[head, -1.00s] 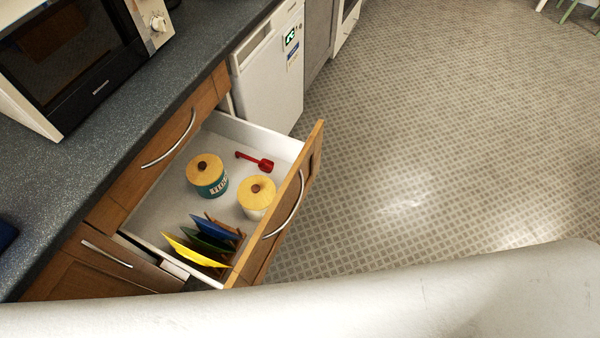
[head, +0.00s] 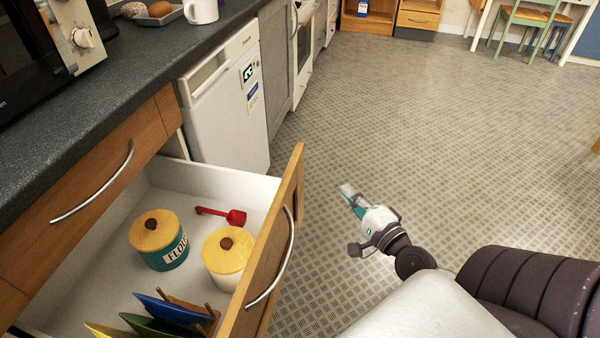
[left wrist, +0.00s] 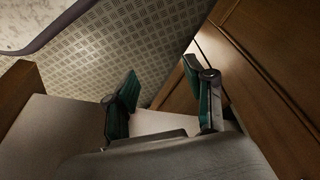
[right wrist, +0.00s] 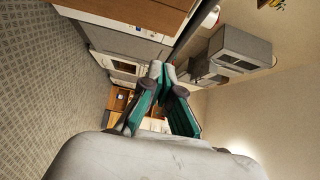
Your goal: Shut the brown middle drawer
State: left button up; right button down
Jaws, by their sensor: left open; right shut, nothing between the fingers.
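The brown middle drawer (head: 282,241) stands pulled far out from the counter in the head view, with a wooden front, a curved metal handle (head: 284,262) and a white inside. My right gripper (head: 350,195) is shut and empty over the floor, to the right of the drawer front and apart from it. It also shows shut in the right wrist view (right wrist: 158,70). My left gripper (left wrist: 160,78) is open and empty in the left wrist view, near brown wooden panels (left wrist: 255,70); it is outside the head view. Which unit those panels belong to I cannot tell.
The drawer holds a teal flour canister (head: 160,240), a cream canister (head: 226,258), a red scoop (head: 222,214) and plates in a rack (head: 172,312). A white appliance (head: 228,110) stands beyond the drawer. The patterned floor (head: 420,140) to the right is clear.

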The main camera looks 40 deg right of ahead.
jog(key=p, duration=0.3)
send_near(302, 158)
jog(key=w+d, duration=0.3)
jog(key=w, duration=0.1)
jog(key=w+a, duration=0.1)
jog(key=shift+w+a+r+p, duration=0.1)
jog(key=shift+w+a+p, duration=0.1)
jog(key=shift+w+p, duration=0.15)
pick_arm(q)
jog(key=s+f+g, duration=0.1)
jog(key=s+f, duration=0.2)
jog(key=f, duration=1)
jog(key=shift+s+f, duration=0.15)
jog(key=shift+f, duration=0.05)
pick_arm(e)
jog(key=shift+w+a, duration=0.35)
jog(key=shift+a, duration=0.05)
pick_arm(q)
jog(key=shift+a, duration=0.15)
pick_arm(e)
jog(key=shift+w, duration=0.1)
